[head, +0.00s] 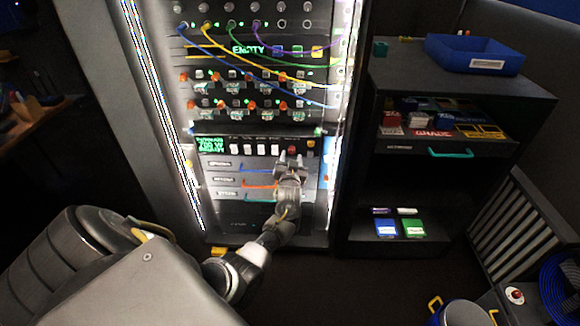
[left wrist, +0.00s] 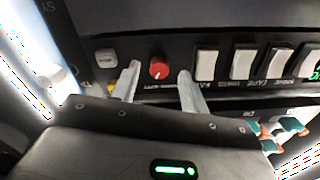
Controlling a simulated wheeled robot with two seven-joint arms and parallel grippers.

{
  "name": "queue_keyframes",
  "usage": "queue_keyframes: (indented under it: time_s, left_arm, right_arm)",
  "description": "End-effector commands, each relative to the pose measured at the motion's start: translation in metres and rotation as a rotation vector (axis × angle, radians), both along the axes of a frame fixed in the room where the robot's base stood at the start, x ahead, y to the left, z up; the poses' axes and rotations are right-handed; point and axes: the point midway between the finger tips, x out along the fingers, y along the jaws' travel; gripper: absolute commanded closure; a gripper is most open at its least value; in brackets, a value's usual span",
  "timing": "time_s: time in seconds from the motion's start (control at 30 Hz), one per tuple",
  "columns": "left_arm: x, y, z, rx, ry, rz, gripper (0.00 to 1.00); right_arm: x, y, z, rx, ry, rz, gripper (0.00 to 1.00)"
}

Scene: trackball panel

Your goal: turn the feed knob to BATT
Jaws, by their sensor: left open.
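The feed knob is most likely the red round knob (left wrist: 159,68) on a dark strip of the panel. It also shows small in the head view (head: 292,151), just above my left gripper (head: 290,163). In the left wrist view my left gripper (left wrist: 159,76) is open, with one fingertip on each side of the knob and a gap to it on both sides. I cannot tell whether the fingertips reach past the knob's face. The lettering by the knob is too small and blurred to read, and its pointer setting is unclear. My right gripper is not in view.
White rocker switches (left wrist: 207,65) stand close beside the knob, and a pale button (left wrist: 106,56) is on its other side. Drawers with coloured handles (head: 228,182) lie below. Patch cables (head: 262,68) hang higher up. A shelf unit with a blue tray (head: 440,52) stands right.

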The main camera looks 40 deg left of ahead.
Motion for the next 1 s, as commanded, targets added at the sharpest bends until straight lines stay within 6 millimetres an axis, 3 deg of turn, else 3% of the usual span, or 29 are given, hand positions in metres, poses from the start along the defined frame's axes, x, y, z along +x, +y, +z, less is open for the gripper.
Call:
queue_keyframes:
  time_s: [0.1, 0.5, 1.0]
  left_arm:
    - [-0.018, -0.014, 0.000, -0.002, 0.001, 0.000, 0.55]
    - [-0.072, -0.054, 0.000, -0.002, 0.001, 0.001, 0.55]
    - [-0.078, -0.058, 0.000, 0.000, 0.001, 0.001, 0.55]
  right_arm:
    - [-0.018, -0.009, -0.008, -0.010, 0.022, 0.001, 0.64]
    - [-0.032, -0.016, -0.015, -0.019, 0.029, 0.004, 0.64]
    - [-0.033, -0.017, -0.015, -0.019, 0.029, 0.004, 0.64]
